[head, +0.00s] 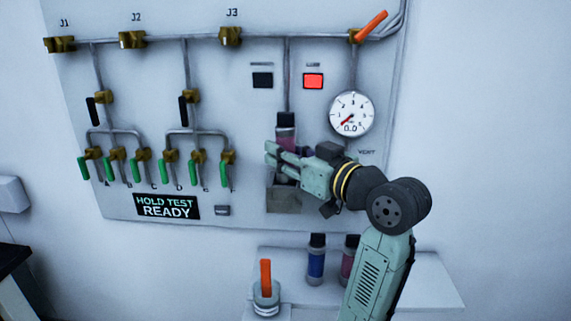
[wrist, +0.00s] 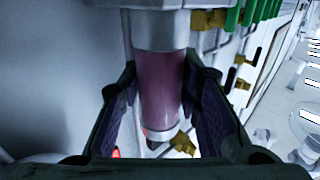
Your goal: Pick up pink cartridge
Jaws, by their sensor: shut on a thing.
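The pink cartridge (head: 286,140) is upright at the panel, below a vertical pipe, with a dark cap on top. My gripper (head: 278,158) reaches it from the right and covers its lower part in the head view. In the wrist view the pink body (wrist: 161,88) with grey end fittings stands between my two fingers, which are shut on it. The grey holder (head: 284,200) is below it. Whether the cartridge touches the holder or the pipe is hidden. A second pink cartridge (head: 349,262) stands on the shelf, partly behind my arm.
A blue cartridge (head: 316,262) and an orange-handled fitting (head: 265,285) stand on the white shelf (head: 435,285). The panel carries valves with green handles (head: 138,174), a round gauge (head: 351,114) reading 0.0, a lit red square (head: 313,81) and a sign (head: 166,206) reading "HOLD TEST READY".

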